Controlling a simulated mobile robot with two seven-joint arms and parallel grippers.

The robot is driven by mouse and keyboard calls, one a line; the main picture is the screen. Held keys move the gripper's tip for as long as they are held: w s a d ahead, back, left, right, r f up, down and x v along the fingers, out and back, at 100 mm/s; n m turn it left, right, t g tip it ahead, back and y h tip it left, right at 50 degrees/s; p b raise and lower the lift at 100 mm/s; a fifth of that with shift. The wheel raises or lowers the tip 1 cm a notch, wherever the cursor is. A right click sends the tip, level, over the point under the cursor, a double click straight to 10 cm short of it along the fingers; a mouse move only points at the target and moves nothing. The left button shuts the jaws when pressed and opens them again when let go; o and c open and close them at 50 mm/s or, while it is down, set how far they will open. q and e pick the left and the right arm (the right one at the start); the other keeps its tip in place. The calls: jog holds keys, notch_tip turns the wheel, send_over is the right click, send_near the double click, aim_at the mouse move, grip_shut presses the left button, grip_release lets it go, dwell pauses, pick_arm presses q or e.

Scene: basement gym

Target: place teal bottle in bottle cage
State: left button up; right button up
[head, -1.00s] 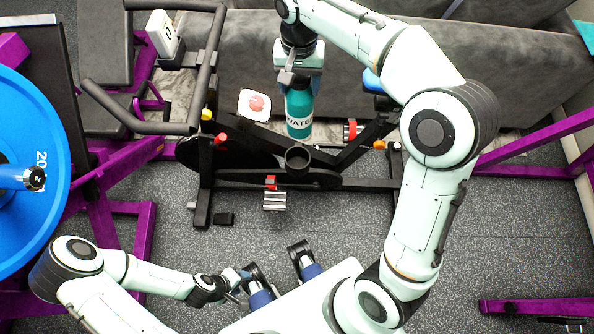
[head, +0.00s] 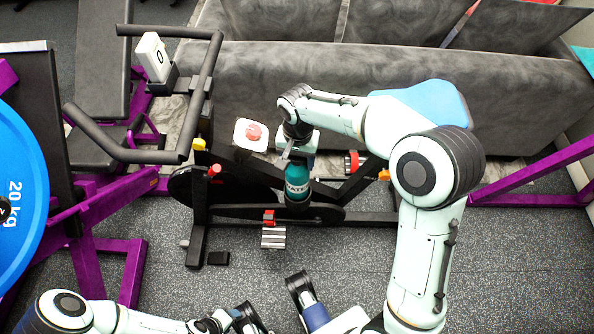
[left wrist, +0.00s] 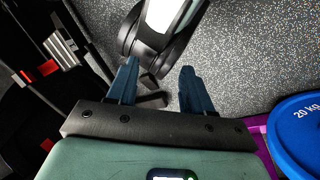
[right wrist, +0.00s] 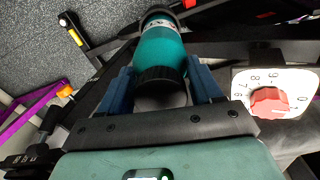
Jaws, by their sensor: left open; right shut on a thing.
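In the right wrist view the bottle (right wrist: 160,48) sits between the blue fingers (right wrist: 161,78). Its lower end is at the dark round bottle cage (right wrist: 157,13) on the bike frame. The bottle mostly hides the cage in the head view, and I cannot tell how deep the bottle is in it. My left gripper is low in the head view; in the left wrist view its fingers (left wrist: 158,82) are open and empty.
The black exercise bike (head: 201,215) has handlebars (head: 130,155) on the left and a blue seat (head: 428,102) partly behind my right arm. A white dial with a red knob (head: 252,133) is beside the bottle. A grey sofa (head: 250,75) stands behind; purple racks flank the bike.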

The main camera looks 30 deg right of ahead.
pick_arm(q)
jog(key=shift+w+a+f+t+b, duration=0.2)
jog(key=shift+w+a+f+b, duration=0.2)
jog(key=shift+w, duration=0.2)
jog(key=shift+w+a+f+t+b, duration=0.15)
jog(key=shift+w+f+t+b, duration=0.1)
jog(key=shift+w+f, duration=0.25)
pick_arm(e)
notch_tip(320, 180, down, 6)
jog(key=shift+r, duration=0.15)
jog(key=o, duration=1.4)
pick_arm(q)
jog(key=shift+w, duration=0.1)
jog(key=s+d+r+g+p, duration=0.1)
jog(key=s+d+r+p, duration=0.1)
jog(key=s+r+p, duration=0.1)
jog(key=shift+s+r+g, duration=0.35)
jog(key=shift+s, duration=0.5)
pick_arm(e)
notch_tip(320, 180, up, 12)
pick_arm(q)
jog(key=shift+d, duration=0.1)
